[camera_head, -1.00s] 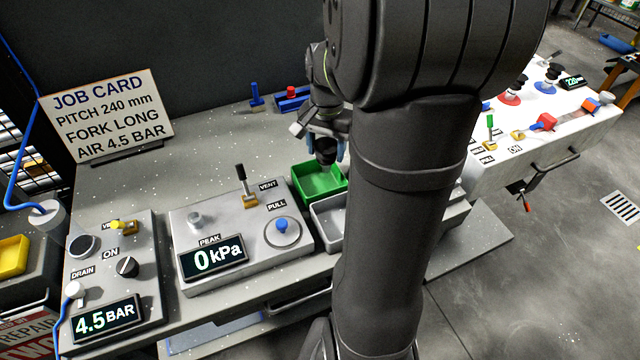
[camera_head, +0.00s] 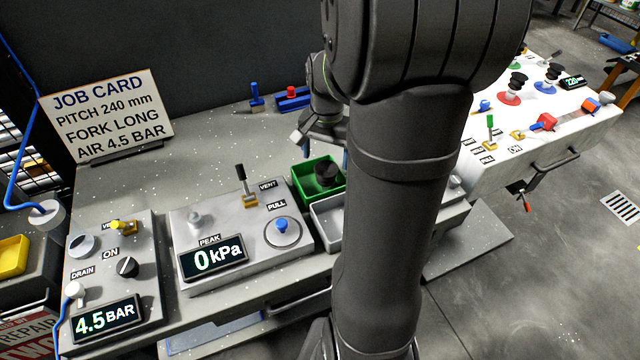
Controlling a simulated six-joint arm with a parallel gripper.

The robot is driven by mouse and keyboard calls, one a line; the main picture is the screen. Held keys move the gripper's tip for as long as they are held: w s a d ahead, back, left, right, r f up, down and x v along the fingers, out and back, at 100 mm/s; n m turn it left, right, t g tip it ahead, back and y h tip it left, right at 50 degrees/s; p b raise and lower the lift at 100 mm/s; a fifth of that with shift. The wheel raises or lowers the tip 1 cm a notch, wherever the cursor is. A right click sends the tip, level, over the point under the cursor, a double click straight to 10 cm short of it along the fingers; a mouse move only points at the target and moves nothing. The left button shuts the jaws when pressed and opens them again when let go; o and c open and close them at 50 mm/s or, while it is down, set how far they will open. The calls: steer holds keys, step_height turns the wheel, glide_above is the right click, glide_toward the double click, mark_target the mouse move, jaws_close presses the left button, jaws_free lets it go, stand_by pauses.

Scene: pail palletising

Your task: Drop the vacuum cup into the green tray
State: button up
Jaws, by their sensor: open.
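The vacuum cup (camera_head: 326,173), a small black ribbed piece, is in the green tray (camera_head: 304,184) on the grey bench. It looks to be resting inside, toward the tray's right side. My gripper (camera_head: 322,143) is above and behind the tray, apart from the cup, with its jaws open and empty. My own arm hides part of the gripper and what lies right of the tray.
A grey tray (camera_head: 325,228) sits in front of the green one. Left of it is the gauge box (camera_head: 235,277) with an upright lever (camera_head: 243,178). Blue and red pieces (camera_head: 291,97) lie at the back. The bench is clear behind the gauge box.

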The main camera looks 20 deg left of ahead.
step_height(320, 180, up, 17)
steer(key=shift+r, duration=0.15)
stand_by(0.6)
step_height(320, 180, down, 18)
steer(key=shift+r, duration=0.85)
